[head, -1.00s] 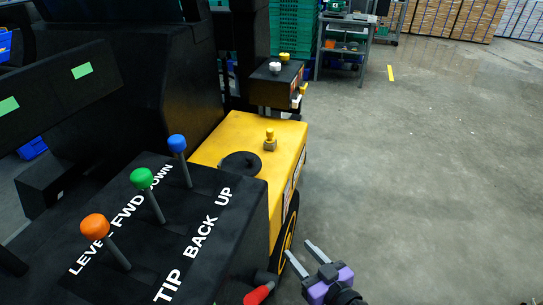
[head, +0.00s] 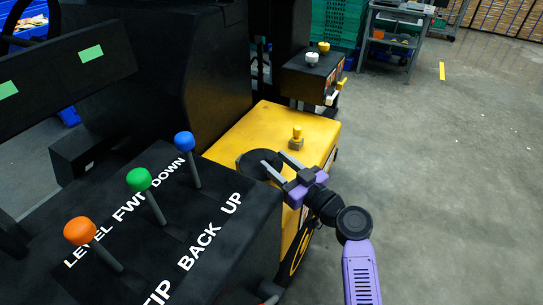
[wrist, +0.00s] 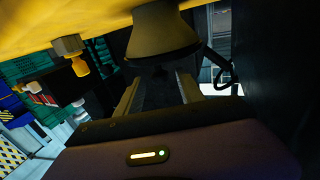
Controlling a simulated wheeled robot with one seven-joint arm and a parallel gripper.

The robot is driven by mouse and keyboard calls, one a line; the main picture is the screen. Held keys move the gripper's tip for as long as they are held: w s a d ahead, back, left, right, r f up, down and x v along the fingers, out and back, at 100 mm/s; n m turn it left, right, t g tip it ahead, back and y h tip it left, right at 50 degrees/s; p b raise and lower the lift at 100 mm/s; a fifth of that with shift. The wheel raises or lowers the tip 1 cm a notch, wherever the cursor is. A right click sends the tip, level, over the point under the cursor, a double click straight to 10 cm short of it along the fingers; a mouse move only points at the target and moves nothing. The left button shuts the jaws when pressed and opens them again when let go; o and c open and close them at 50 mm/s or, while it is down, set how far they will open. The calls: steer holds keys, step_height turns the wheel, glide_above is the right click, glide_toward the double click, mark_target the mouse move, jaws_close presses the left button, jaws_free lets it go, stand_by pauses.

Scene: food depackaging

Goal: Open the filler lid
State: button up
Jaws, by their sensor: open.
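The filler lid is a black round cap (head: 253,163) on top of the yellow housing (head: 232,135) in the head view. My gripper (head: 273,159) is open and empty, with its two grey fingers reaching left to the right side of the lid. In the head view one fingertip overlaps the lid. In the wrist view the lid (wrist: 162,38) is a large dark round shape at the top centre, with the spread fingers (wrist: 157,86) pointing toward it. I cannot tell whether the fingers touch it. The lid appears to be down on the housing.
Levers with orange (head: 80,231), green (head: 139,179) and blue (head: 184,141) knobs stand left of the lid. A small yellow fitting (head: 297,137) rises just behind my fingers. A black control box (head: 312,72) stands farther back. Open floor (head: 440,190) lies to the right.

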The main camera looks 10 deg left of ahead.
steer(key=shift+x, duration=1.4)
jaws_close()
stand_by(0.4)
